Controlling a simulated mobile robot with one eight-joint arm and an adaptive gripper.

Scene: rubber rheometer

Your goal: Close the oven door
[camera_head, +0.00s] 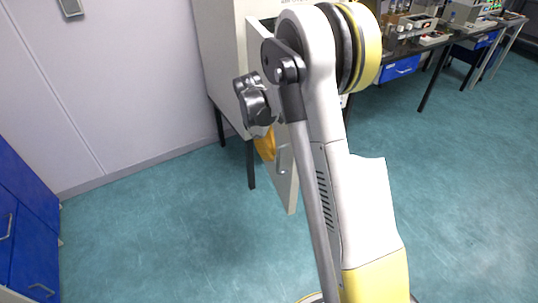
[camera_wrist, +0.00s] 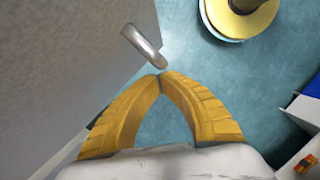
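The oven (camera_head: 226,60) is a pale box on dark legs against the wall, partly hidden by my arm. Its door (camera_head: 288,185) stands open, a pale panel jutting toward the camera. The metal door handle (camera_head: 281,160) is on the door's face. In the wrist view the grey door (camera_wrist: 60,60) fills the left side, and the curved handle (camera_wrist: 143,47) lies just beyond my fingertips. My gripper (camera_wrist: 162,75) has yellow fingers whose tips meet, with nothing seen between them. In the head view the gripper (camera_head: 265,147) is beside the door, partly hidden by my arm.
Blue cabinets (camera_head: 25,225) stand at the left. A bench (camera_head: 410,45) with instruments runs along the back right. The teal floor (camera_head: 170,220) is clear to the left of the door, and open floor also lies right of my arm.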

